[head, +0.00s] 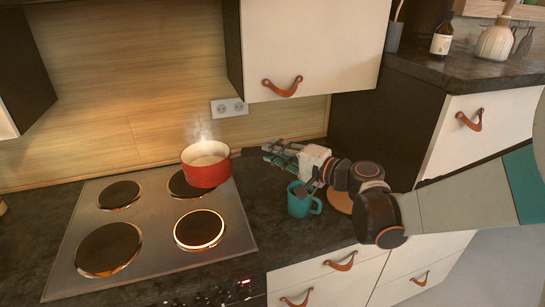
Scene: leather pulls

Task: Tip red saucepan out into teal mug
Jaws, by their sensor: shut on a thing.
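The red saucepan (206,170) is at the rear right of the hob, upright, with pale contents and steam rising. It overlaps the rear right burner in the picture, and a small gap beneath it cannot be judged. My gripper (272,153) is to the right of the saucepan, fingers pointing left towards it. The teal mug (299,204) stands upright on the counter, right of the hob, below and in front of my gripper. Its inside is mostly hidden.
The hob (150,220) has several burners; the front right one (199,230) glows. A round brown board (340,202) lies beside the mug, partly behind my arm. A wall cabinet (310,50) hangs above. A tall dark cabinet side (375,120) closes off the right.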

